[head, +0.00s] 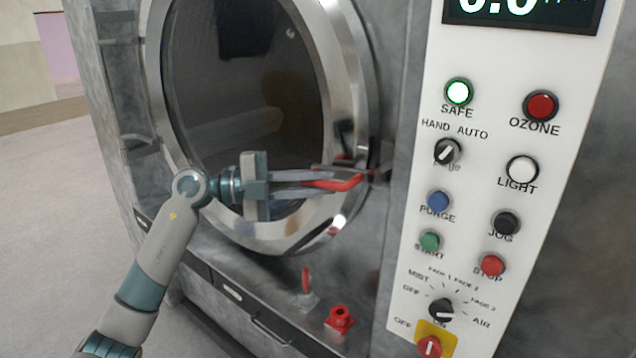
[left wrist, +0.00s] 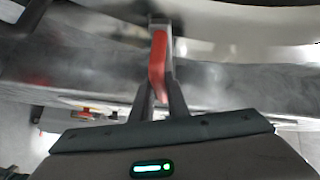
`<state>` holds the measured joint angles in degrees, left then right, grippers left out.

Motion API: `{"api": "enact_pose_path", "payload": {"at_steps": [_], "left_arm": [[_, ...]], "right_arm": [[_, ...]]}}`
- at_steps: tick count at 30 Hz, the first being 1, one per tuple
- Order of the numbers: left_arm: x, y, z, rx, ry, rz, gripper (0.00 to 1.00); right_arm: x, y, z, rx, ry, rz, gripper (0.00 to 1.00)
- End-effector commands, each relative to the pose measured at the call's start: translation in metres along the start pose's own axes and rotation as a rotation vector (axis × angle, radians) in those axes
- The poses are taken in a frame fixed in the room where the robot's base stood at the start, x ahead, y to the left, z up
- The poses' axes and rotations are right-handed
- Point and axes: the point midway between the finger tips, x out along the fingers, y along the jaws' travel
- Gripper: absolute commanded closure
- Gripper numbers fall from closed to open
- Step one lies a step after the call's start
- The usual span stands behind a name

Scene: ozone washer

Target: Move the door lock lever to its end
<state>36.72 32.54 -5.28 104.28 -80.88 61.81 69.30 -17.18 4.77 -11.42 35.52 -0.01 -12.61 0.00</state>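The door lock lever (head: 345,184) is a red handle at the right edge of the round washer door (head: 245,95). In the left wrist view the red lever (left wrist: 158,62) runs from a metal mount down between my fingers. My left gripper (head: 325,179) reaches in from the left across the lower door, its fingers pointing right. In the left wrist view the two fingers (left wrist: 160,85) lie close on both sides of the lever and look closed on it. The exact contact is small and partly hidden. My right gripper is not in view.
A white control panel (head: 470,180) with buttons, knobs and a display stands right of the door. A small red-handled valve (head: 306,282) and a red fitting (head: 340,319) stick out below the lever. Open floor (head: 50,200) lies to the left.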

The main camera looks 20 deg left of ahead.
Motion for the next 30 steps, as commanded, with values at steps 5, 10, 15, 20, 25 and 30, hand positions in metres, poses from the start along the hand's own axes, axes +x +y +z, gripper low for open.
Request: {"api": "enact_pose_path", "payload": {"at_steps": [5, 10, 15, 20, 25, 30], "left_arm": [[0.0, 0.0, 0.0, -0.002, 0.001, -0.001, 1.0], [0.0, 0.003, 0.001, -0.018, 0.005, -0.016, 1.0], [0.0, 0.01, 0.002, -0.061, 0.016, -0.052, 1.0], [0.001, 0.019, 0.004, -0.128, 0.033, -0.112, 1.0], [0.005, 0.033, 0.004, -0.226, 0.059, -0.201, 1.0], [0.011, 0.046, 0.002, -0.34, 0.09, -0.307, 1.0]], "right_arm": [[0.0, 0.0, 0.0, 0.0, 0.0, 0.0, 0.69], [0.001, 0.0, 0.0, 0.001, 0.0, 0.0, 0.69], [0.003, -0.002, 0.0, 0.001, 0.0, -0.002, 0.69], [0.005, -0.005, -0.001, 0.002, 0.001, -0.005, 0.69], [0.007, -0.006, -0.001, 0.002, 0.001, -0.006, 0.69], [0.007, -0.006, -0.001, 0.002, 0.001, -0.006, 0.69]]}}
